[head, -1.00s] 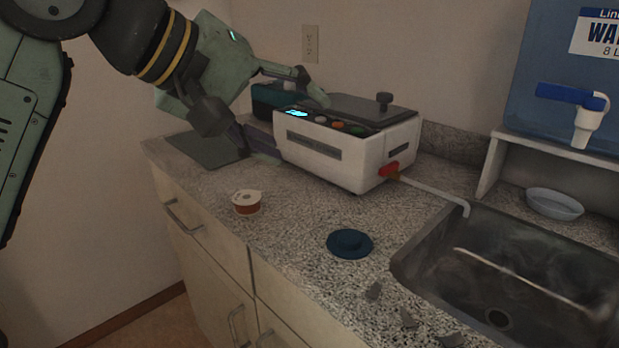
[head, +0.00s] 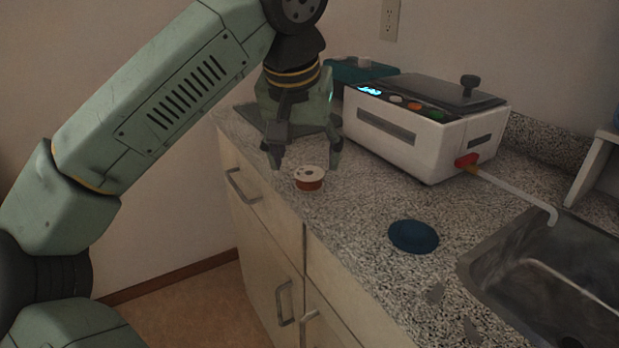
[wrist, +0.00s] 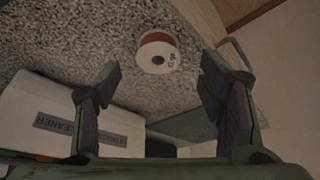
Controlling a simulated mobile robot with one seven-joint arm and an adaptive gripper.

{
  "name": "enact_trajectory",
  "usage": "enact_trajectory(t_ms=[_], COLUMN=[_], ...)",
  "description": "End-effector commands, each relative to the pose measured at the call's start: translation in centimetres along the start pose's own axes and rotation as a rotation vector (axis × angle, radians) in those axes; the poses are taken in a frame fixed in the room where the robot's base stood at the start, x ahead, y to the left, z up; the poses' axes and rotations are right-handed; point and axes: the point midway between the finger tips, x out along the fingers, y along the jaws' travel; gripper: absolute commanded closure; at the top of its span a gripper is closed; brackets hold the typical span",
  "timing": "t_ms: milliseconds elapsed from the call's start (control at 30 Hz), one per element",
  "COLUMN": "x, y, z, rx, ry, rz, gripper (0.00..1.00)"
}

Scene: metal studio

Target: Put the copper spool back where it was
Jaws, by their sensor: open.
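The copper spool (head: 309,178) has white flanges and a reddish-brown winding. It stands upright on the speckled counter near the front edge, left of the blue round lid-like disc. It also shows in the wrist view (wrist: 157,53), just beyond the fingertips and between their lines. My gripper (head: 305,160) points down beside and slightly behind the spool in the head view. In the wrist view my gripper (wrist: 158,80) has its two fingers wide apart with nothing between them. The fingers appear apart from the spool.
A white ultrasonic cleaner (head: 420,135) stands right of my gripper. A dark mat (head: 240,118) lies behind it. Counter (head: 350,215) between spool and disc is clear.

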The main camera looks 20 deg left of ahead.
Motion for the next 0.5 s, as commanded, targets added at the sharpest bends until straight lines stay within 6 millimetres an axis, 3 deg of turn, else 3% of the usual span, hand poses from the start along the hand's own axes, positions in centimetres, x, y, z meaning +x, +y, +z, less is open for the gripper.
enact_trajectory(t_ms=[200, 500], x=[3.3, 3.7], y=[0.2, 0.2], z=[-0.2, -0.2], rx=[0.001, 0.001], ry=[-0.001, 0.0], rz=[0.003, 0.002], gripper=[0.37, 0.4])
